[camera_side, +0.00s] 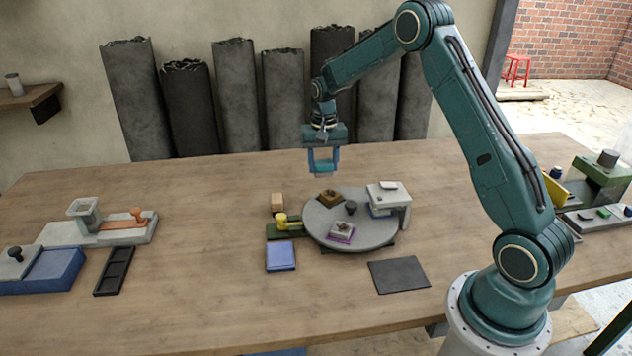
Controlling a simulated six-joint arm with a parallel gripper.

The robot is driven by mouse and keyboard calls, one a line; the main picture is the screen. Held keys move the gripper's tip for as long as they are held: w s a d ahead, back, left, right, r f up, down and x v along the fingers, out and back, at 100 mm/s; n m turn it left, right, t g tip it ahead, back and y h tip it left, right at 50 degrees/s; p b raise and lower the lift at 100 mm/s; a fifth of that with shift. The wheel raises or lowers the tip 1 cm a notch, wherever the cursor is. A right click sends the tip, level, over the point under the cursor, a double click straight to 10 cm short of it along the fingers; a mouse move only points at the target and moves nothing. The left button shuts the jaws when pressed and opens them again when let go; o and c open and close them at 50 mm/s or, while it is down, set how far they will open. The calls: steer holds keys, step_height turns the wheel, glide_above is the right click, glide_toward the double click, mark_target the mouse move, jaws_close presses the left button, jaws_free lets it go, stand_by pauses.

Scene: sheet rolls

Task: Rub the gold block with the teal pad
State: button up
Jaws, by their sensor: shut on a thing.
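My gripper (323,168) is above the back of the turntable, shut on a small teal pad (323,167). The pad's underside looks pale, and the gripper's fingers cover its sides. The gold block (330,196) sits on the back left part of the round grey turntable (375,234), with something small and brown on its top. The pad hangs above the gold block, clearly apart from it.
A purple block (341,231) and a dark knob (351,207) are on the turntable. A yellow-handled green fixture (286,226), wooden block (277,202) and blue pad (281,256) stand left.

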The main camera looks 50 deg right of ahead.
mark_target(326, 196)
steer(key=shift+f, duration=3.45)
steer(key=shift+s+d+f, duration=0.15)
steer(key=shift+d+f, duration=0.35)
steer(key=shift+f, duration=0.05)
steer(key=shift+c, duration=0.4)
steer(key=shift+s+d, duration=0.2)
steer(key=shift+d, duration=0.6)
steer(key=shift+s+d, duration=0.25)
steer(key=shift+d, duration=0.6)
steer(key=shift+s+d, duration=0.2)
steer(key=shift+d, duration=0.6)
steer(key=shift+w+a, duration=0.25)
steer(key=shift+a, duration=0.75)
steer(key=shift+w+a, duration=0.3)
steer(key=shift+a, duration=0.75)
steer(key=shift+w+a, duration=0.25)
steer(key=shift+a, duration=0.75)
steer(key=shift+d+r, duration=0.1)
steer(key=shift+r, duration=3.95)
